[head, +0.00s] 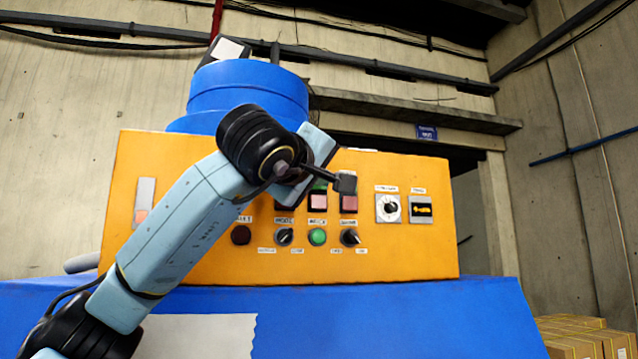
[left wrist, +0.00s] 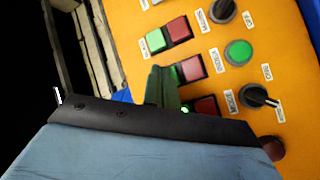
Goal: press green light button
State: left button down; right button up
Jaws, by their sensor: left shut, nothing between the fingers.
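The orange control panel (head: 410,255) carries a round green button (head: 317,237) in its lower row, and the left wrist view shows it unobstructed (left wrist: 238,52). Above it are paired green and red square buttons. One green square (left wrist: 155,41) is clear beside its red square (left wrist: 178,28). The middle pair's red square (left wrist: 193,68) shows, but its green square is largely hidden by my left gripper (left wrist: 165,86). That gripper is shut and empty, over or close in front of this pair; I cannot tell whether it touches.
Dark knobs (head: 350,237) flank the round green button, and a dark red button (head: 241,235) is farther left. A key switch (head: 389,208) sits to the right. A blue drum (head: 250,90) stands behind the panel. Boxes (head: 575,335) are at the lower right.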

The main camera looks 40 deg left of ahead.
dwell(0.5)
pick_arm(q)
jog(key=shift+w+a, duration=0.25)
jog(key=shift+a, duration=0.1)
jog(key=shift+w+a+p, duration=0.3)
jog(key=shift+a+p, duration=0.05)
dwell(0.7)
jog(key=shift+s+d, duration=0.1)
jog(key=shift+d, duration=0.05)
jog(key=shift+s+d, duration=0.5)
jog(key=shift+d, duration=0.05)
dwell(0.3)
jog(key=shift+s+d+b, duration=0.75)
jog(key=shift+s+d, duration=0.85)
jog(key=shift+d, duration=0.3)
